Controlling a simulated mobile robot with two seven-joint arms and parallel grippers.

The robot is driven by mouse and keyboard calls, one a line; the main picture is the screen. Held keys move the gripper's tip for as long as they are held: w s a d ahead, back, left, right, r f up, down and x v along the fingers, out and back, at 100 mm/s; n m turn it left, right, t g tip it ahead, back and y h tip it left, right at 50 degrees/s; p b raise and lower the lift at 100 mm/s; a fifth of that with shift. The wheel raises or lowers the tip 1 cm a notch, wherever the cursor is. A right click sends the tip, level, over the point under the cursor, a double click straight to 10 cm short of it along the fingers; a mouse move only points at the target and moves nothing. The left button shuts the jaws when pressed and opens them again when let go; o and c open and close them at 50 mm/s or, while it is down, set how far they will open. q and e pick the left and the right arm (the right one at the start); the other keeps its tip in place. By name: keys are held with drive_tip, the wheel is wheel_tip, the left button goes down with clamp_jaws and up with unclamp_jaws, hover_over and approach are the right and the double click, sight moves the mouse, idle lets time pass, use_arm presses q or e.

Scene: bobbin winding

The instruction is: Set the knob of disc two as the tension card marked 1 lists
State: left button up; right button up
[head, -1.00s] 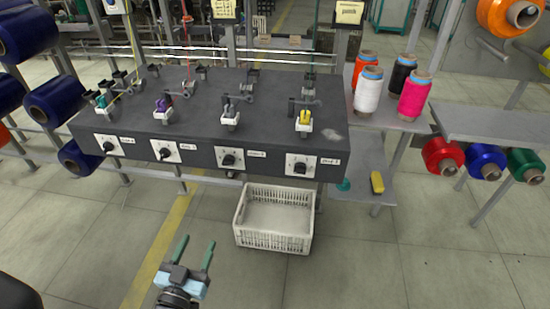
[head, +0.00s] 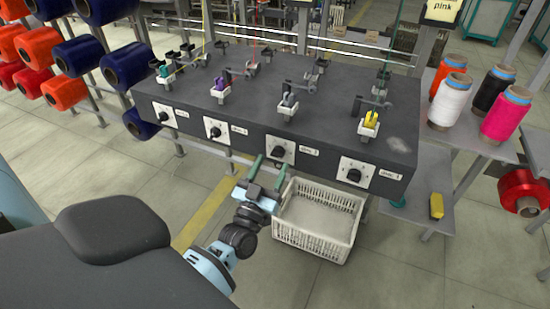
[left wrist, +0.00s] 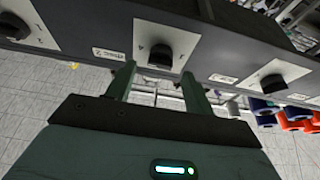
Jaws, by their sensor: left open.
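The dark box (head: 318,118) carries a row of black knobs on white plates along its front. The knobs are the first (head: 166,116), second (head: 215,132), third (head: 278,151) and rightmost one (head: 354,175). My left gripper (head: 269,166) is open and empty, just in front of and below the third knob. In the left wrist view that knob (left wrist: 161,55) lies ahead between the open fingers (left wrist: 156,76), apparently not touched. A tension card marked 1 cannot be made out. My right gripper is not in view.
A white crate (head: 285,238) stands on the floor under the box, right of my left gripper. Thread cones, one white (head: 450,101), stand on a shelf at right. Blue and orange spools fill a rack at left. A sign (head: 443,12) reads "pink".

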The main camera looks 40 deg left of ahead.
sight(278, 154)
use_arm(q)
drive_tip(key=shift+x, duration=1.5)
drive_tip(key=c, duration=1)
